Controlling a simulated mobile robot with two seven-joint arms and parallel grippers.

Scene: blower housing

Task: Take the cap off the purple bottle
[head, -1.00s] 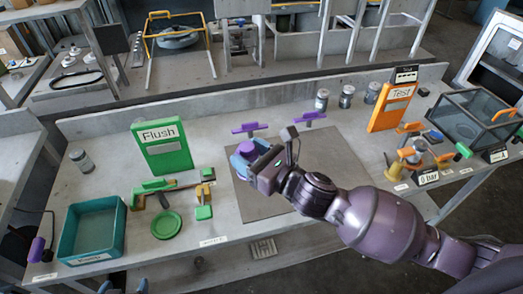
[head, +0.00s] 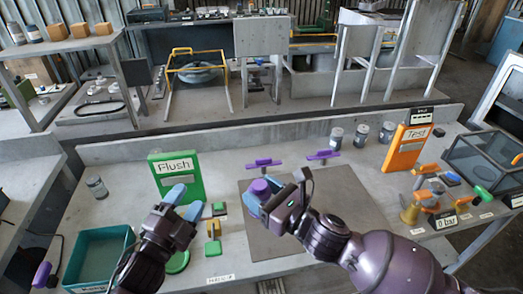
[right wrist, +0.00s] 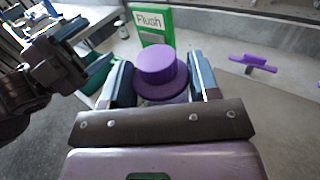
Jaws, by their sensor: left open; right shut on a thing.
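The purple bottle's cap (head: 260,187) shows at the top between the fingers of my right gripper (head: 264,198), over the grey mat. In the right wrist view the round purple cap (right wrist: 157,65) sits on a wider purple part (right wrist: 163,88), upright between the two blue-grey fingers. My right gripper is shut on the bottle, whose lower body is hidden. My left gripper (head: 184,201) is open and empty, left of the bottle and in front of the green Flush sign. It also shows at the left of the right wrist view.
The green Flush sign (head: 176,178) stands behind my left gripper. A teal tray (head: 103,262) is at the left. Two purple handles (head: 323,155) lie behind the grey mat (head: 272,239). An orange Test sign (head: 403,148) and a glass box (head: 486,158) are at the right.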

